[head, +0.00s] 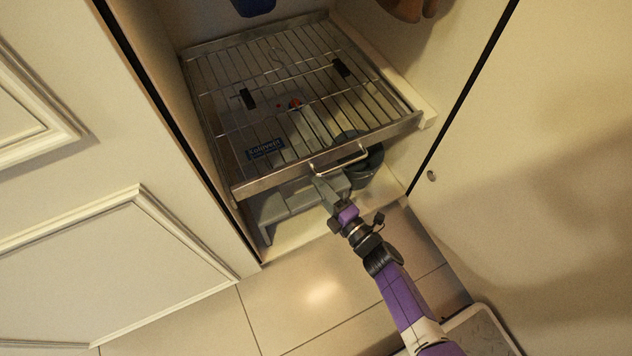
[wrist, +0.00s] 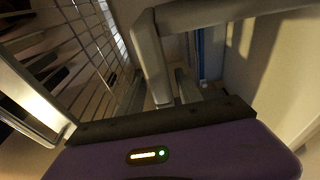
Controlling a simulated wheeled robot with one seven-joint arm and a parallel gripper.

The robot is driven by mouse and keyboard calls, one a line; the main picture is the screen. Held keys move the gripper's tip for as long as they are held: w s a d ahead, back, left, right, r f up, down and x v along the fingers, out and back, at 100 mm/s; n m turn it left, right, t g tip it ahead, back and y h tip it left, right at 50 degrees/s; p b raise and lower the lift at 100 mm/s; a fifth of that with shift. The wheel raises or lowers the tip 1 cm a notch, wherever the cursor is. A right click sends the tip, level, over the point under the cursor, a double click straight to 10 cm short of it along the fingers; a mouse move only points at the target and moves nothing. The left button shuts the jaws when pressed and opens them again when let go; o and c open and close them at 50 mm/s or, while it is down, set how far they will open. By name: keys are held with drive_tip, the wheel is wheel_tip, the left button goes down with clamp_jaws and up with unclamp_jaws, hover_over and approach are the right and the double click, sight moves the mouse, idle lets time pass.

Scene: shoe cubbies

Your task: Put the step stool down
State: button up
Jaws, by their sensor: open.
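A grey step stool (head: 288,202) sits low in the cabinet, at its front, partly under the wire shelf. One leg shows at the left near the cabinet floor, and the shelf hides much of the rest. My gripper (head: 327,187) is open at the right part of the stool, just below the shelf's handle. I cannot tell whether its fingers touch the stool. In the wrist view, a grey bar with a bend (wrist: 150,55) fills the space close ahead of the palm.
The wire shelf (head: 285,65) with a front handle (head: 340,160) lies right above the stool. A dark green round object (head: 368,165) is beside the stool. Cabinet doors stand open at left (head: 100,255) and right (head: 530,190).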

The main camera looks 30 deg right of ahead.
drive_tip(key=s+d+p, duration=0.2)
drive_tip(key=s+p, duration=0.1)
drive_tip(key=s, duration=0.7)
drive_tip(key=s+a+r+m+h, duration=0.1)
drive_tip(key=s+r+m+h, duration=0.1)
drive_tip(key=s+r+m, duration=0.5)
drive_tip(key=s+a+r+m+h, duration=0.1)
drive_tip(key=s+r+m, duration=0.3)
drive_tip(key=s, duration=0.5)
drive_tip(key=s+r+m+g, duration=0.1)
drive_tip(key=s+r+m, duration=0.3)
drive_tip(key=r, duration=0.4)
drive_tip(key=s+r+m+g, duration=0.1)
drive_tip(key=s+r+m, duration=0.3)
drive_tip(key=r, duration=0.4)
drive_tip(key=shift+a+m+g, duration=0.2)
drive_tip(key=shift+m+g, duration=0.2)
drive_tip(key=shift+m, duration=0.2)
drive_tip(key=shift+s+r, duration=0.1)
